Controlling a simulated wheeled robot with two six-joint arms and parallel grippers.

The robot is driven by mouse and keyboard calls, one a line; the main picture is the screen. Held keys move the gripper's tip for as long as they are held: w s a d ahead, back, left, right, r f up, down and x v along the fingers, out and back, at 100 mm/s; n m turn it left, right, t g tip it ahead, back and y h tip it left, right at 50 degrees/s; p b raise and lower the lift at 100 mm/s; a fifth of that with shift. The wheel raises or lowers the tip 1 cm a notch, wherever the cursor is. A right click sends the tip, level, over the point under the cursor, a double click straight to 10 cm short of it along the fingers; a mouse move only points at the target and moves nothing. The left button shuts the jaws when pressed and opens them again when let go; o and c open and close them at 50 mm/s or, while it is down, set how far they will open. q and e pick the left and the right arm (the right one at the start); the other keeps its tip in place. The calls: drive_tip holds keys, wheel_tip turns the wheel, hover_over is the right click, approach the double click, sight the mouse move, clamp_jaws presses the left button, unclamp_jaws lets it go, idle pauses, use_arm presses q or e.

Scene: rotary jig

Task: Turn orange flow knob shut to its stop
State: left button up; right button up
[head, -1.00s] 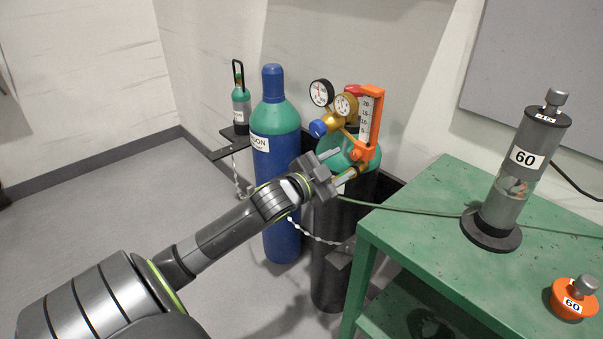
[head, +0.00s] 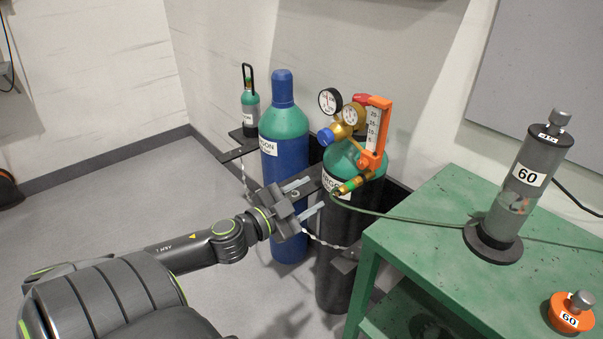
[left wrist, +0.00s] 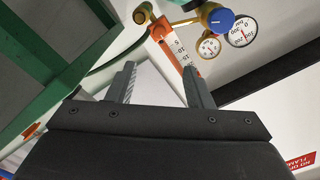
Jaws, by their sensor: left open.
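The orange flowmeter (head: 377,133) stands upright on the brass regulator (head: 346,128) of the green-topped cylinder (head: 345,160). Its lower orange part (head: 371,160) is where the flow knob appears to be, but I cannot tell knob from body or read its turn. In the left wrist view, the flowmeter scale (left wrist: 175,48) shows beyond the open fingers. My right gripper is not in view.
A blue cylinder (head: 283,160) stands behind my left gripper. A green hose (head: 410,216) runs from the fitting across the green bench (head: 430,235). A tall tube marked 60 (head: 520,190) and an orange piece marked 60 (head: 570,312) stand on the bench. Open floor lies left.

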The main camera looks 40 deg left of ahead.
use_arm(q)
drive_tip(key=shift+s, duration=0.6)
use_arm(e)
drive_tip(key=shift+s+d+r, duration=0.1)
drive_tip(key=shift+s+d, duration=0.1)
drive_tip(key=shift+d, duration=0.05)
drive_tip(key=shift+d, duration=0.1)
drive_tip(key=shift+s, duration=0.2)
